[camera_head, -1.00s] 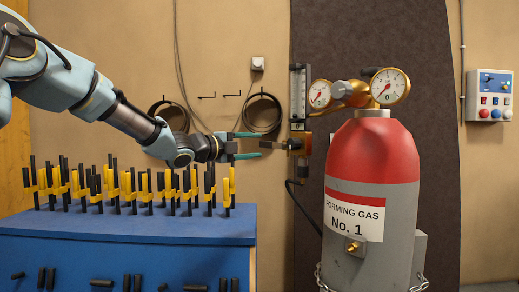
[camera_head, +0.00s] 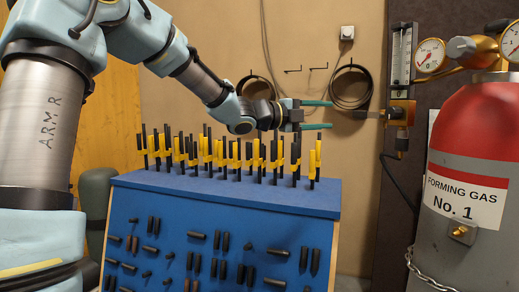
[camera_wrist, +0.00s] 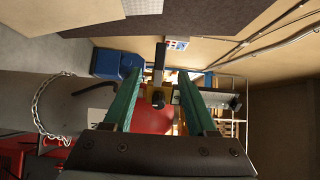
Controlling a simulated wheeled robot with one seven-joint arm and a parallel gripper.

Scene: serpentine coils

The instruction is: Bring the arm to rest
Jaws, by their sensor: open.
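My gripper (camera_head: 331,114) is open, its two green fingers apart and pointing right in the head view. It is in the air above the right end of the blue stand, with nothing held between the fingers. In the wrist view my gripper (camera_wrist: 158,95) shows both green fingers spread, with the flowmeter's brass block and dark knob seen beyond and between them. The flowmeter (camera_head: 400,90) is on the right in the head view, a gap away from the fingertips. My arm reaches in from the upper left.
A blue stand (camera_head: 262,190) with several black-and-yellow holders is below my gripper. A grey and red gas cylinder (camera_head: 480,135) with gauges stands at right, with a chain (camera_head: 425,270) around it. Coiled cables (camera_head: 352,88) hang on the wall behind. A control panel (camera_wrist: 177,44) shows in the wrist view.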

